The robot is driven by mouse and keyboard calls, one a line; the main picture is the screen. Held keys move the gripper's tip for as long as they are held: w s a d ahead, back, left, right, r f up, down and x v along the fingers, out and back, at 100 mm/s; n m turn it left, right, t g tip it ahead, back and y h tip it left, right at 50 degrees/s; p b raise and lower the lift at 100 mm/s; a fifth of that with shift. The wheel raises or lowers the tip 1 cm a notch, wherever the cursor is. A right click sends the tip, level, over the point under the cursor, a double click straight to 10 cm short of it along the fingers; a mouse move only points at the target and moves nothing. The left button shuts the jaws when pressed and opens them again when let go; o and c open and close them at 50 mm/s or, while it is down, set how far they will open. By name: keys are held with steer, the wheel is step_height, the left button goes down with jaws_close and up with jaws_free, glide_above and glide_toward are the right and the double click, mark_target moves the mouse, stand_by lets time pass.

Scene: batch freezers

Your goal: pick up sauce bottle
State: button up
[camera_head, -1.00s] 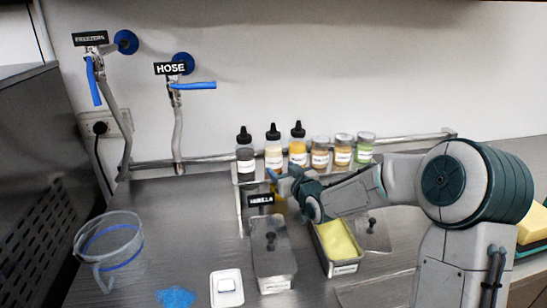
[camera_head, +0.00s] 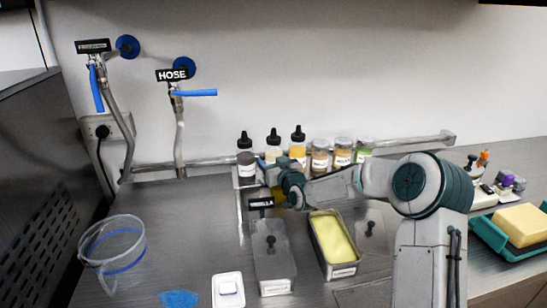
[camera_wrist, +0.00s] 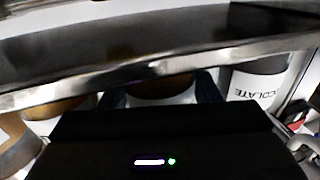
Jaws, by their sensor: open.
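Three sauce bottles with black pointed caps stand upright at the back of the counter: a dark one (camera_head: 246,160), a cream one (camera_head: 273,146) and a yellow one (camera_head: 298,148). My gripper (camera_head: 270,172) is open in front of the cream bottle and hides its lower part. In the wrist view, a white-labelled container (camera_wrist: 160,92) shows between my dark fingers, and a bottle lettered "COLATE" (camera_wrist: 258,82) is at the right. The wrist view does not show clearly whether my fingers touch anything.
Several jars (camera_head: 342,152) stand right of the bottles, by a metal rail (camera_head: 205,160). A metal edge (camera_wrist: 150,70) crosses the wrist view. Below my forearm are a lidded tub (camera_head: 272,262) and a yellow-filled tub (camera_head: 334,240). A clear pitcher (camera_head: 112,252) stands left.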

steer(key=c, duration=0.6)
steer(key=shift+r, duration=0.1)
step_height(320, 180, up, 18)
steer(key=shift+f+b, duration=0.1)
steer(key=shift+b, duration=0.55)
